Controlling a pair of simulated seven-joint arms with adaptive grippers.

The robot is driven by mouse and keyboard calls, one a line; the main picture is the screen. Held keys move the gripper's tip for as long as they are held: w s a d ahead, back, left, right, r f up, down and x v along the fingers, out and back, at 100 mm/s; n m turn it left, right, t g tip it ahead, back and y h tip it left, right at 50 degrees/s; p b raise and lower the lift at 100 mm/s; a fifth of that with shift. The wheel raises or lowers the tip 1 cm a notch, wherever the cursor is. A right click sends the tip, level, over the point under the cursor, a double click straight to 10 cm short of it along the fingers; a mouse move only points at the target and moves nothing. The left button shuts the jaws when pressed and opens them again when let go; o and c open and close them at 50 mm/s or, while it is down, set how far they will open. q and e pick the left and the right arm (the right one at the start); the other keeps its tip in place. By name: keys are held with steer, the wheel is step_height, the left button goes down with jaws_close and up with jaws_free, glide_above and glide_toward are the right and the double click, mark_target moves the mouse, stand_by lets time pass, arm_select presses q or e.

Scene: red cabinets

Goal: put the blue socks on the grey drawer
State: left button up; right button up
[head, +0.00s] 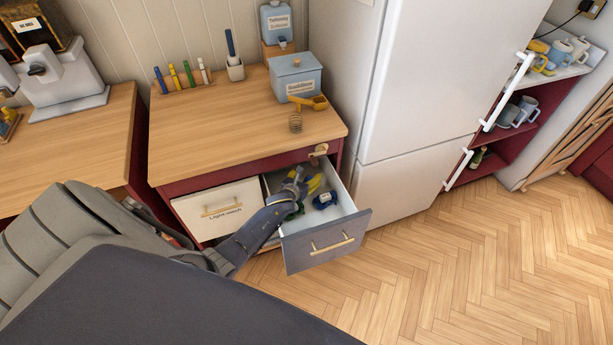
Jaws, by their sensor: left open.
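The grey drawer (303,252) is pulled open below the wooden counter. A small blue bundle that looks like the blue socks (325,200) lies inside it, toward the right side. My left gripper (297,186) reaches into the drawer from the left and is open. It is to the left of the blue bundle and apart from it. Yellow and green items (314,183) lie by the gripper, partly hidden by it. My right gripper is not in view.
A white drawer front labelled "Light wash" (217,208) is left of the open drawer. A blue box (297,77) and a yellow scoop (309,102) stand on the counter above. A white fridge (400,90) stands to the right. The wooden floor in front is clear.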

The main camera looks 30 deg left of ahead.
arm_select(q)
steer(key=shift+s+d+f, duration=0.25)
steer(key=shift+s+f, duration=0.1)
steer(key=shift+f, duration=0.1)
steer(key=shift+s+d+f, duration=0.25)
steer(key=shift+s+f, duration=0.05)
steer(key=shift+f, duration=0.15)
steer(key=shift+w, duration=0.2)
steer(key=shift+w+a+r, duration=0.1)
steer(key=shift+w+r, duration=0.05)
steer(key=shift+r, duration=0.05)
steer(key=v, duration=0.3)
steer(key=r+v, duration=0.1)
steer(key=v, duration=0.6)
steer(key=shift+a+r, duration=0.25)
steer(key=shift+a, duration=0.15)
steer(key=shift+v, duration=1)
steer(key=shift+w, duration=0.1)
steer(key=shift+c, duration=0.3)
